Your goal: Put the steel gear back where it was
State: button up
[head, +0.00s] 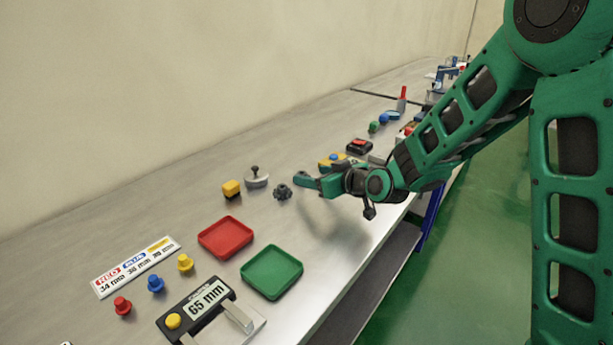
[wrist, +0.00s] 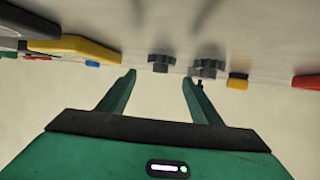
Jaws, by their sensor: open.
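A small dark steel gear (head: 282,191) sits on the grey workbench (head: 330,232) in the head view. My gripper (head: 305,182) is just to the right of it, low over the bench, with its fingers pointing left. In the wrist view my gripper (wrist: 159,77) is open, with nothing between the fingers. Two dark knobbed shapes show beyond the fingertips there; I cannot tell for sure which is the gear. A grey round piece with a dark knob (head: 256,178) stands behind and left of the gear.
A yellow block (head: 231,189) stands left of the knobbed piece. A red tray (head: 225,237), a green tray (head: 271,272) and a black 65 mm gauge (head: 205,301) lie nearer. Black and yellow items (head: 333,161) lie beyond my gripper. Bare bench lies right of the trays.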

jog(key=v, duration=0.5)
jog(key=shift+s+d, duration=0.1)
jog(key=s+d+m+h, duration=0.1)
jog(key=d, duration=0.4)
jog(key=s+d+g+h, duration=0.1)
jog(key=s+d, duration=0.1)
jog(key=d, duration=0.3)
jog(key=s+d+f+m+g+h, duration=0.1)
jog(key=s+d+h, duration=0.1)
jog(key=d, duration=0.3)
jog(key=shift+s+d+m, duration=0.1)
jog(key=shift+d+m, duration=0.2)
jog(key=s+d+m+g+h, duration=0.4)
jog(key=s+d+m+g, duration=0.15)
jog(key=s+d, duration=1.15)
jog(key=s+d+m+g, duration=0.1)
jog(key=s+d+m, duration=0.1)
jog(key=s, duration=0.5)
jog(key=s+d+r+m+g, duration=0.1)
jog(key=s+d+m+g, duration=0.1)
jog(key=s, duration=0.6)
jog(key=shift+s+m, duration=0.35)
jog(key=shift+m, duration=0.5)
jog(key=shift+a+r, duration=0.1)
